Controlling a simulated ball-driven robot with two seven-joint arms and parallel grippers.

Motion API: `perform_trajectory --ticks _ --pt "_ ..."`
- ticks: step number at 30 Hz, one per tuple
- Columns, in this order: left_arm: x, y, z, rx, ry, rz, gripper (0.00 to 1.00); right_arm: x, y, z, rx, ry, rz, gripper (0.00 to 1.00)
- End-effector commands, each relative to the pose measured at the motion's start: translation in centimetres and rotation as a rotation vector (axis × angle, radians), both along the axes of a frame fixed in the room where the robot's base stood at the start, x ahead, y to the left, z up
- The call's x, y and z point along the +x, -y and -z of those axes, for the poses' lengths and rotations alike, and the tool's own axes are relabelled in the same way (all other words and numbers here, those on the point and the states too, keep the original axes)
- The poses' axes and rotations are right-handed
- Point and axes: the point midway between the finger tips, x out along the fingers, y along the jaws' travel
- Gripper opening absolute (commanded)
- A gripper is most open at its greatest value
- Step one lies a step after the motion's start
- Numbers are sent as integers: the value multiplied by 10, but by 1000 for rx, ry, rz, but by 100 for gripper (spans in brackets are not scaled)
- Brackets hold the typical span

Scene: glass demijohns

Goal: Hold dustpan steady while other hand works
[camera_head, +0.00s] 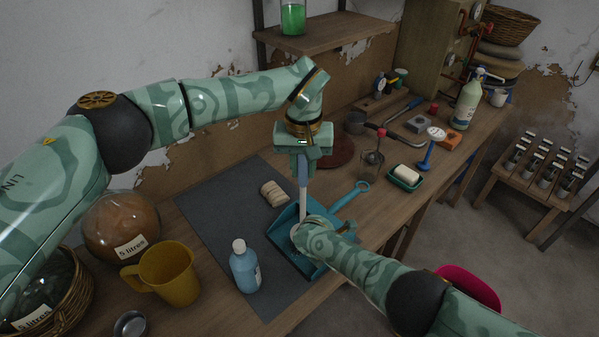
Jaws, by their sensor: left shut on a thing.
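The teal dustpan (285,246) lies on the dark mat, its looped handle (350,194) pointing up and right. My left gripper (303,172) points down above the dustpan and is shut on a pale upright handle (303,198). The lower end of that handle is hidden behind my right wrist, so I cannot tell what it ends in. My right gripper (342,228) is low over the dustpan's right side, near the base of its handle. My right wrist covers its fingers, and I cannot see whether they grip the dustpan.
A beige roll (273,193) lies on the dark mat (215,203). A blue bottle (245,267) stands close left of the dustpan, with a yellow jug (168,274) further left. A soap dish (405,178) and blue stand (428,154) are to the right.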

Motion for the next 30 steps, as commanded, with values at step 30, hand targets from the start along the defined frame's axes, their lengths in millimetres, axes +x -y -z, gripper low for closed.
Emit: perform_trajectory --ticks 30 --pt "0 0 -58 0 0 0 0 0 0 0 -1 -1 0 0"
